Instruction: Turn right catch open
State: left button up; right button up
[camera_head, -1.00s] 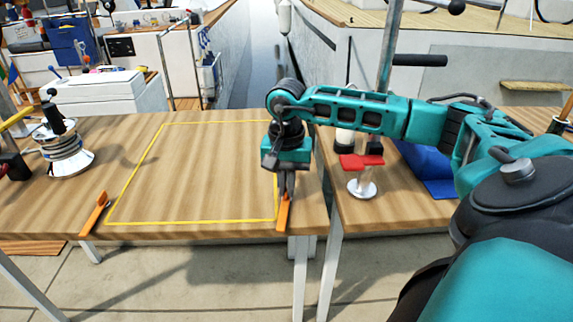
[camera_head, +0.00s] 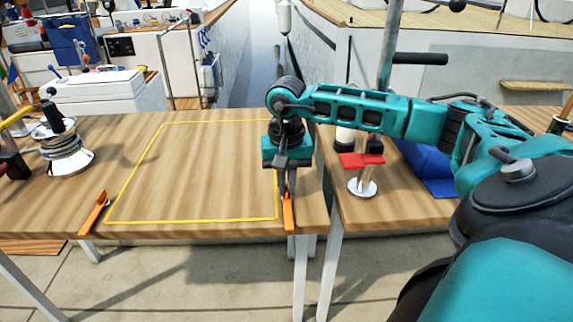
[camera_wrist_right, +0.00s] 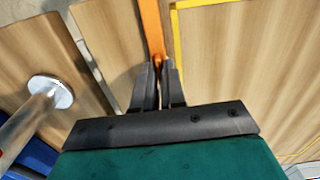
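The right catch (camera_head: 288,213) is an orange bar at the front right corner of the yellow-outlined panel (camera_head: 200,172). It points nearly straight toward the front edge of the table. My right gripper (camera_head: 288,192) points down over the catch's far end. In the right wrist view the fingertips (camera_wrist_right: 159,66) are close together on either side of the end of the orange catch (camera_wrist_right: 151,28), and they look closed on it. The left catch (camera_head: 94,214) is a similar orange bar at the panel's front left corner, lying at a slant. My left gripper is not in view.
A winch (camera_head: 64,150) stands on the table at the left. Right of a narrow gap, a second table holds a red-topped metal post (camera_head: 362,188) and a blue object (camera_head: 430,170). The panel's surface is clear.

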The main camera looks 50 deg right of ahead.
jog(key=o, duration=0.4)
pick_arm(q)
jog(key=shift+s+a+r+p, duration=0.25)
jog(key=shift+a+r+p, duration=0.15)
jog(key=shift+p, duration=0.65)
pick_arm(e)
notch_tip(320, 180, up, 13)
jog(key=shift+f, duration=0.1)
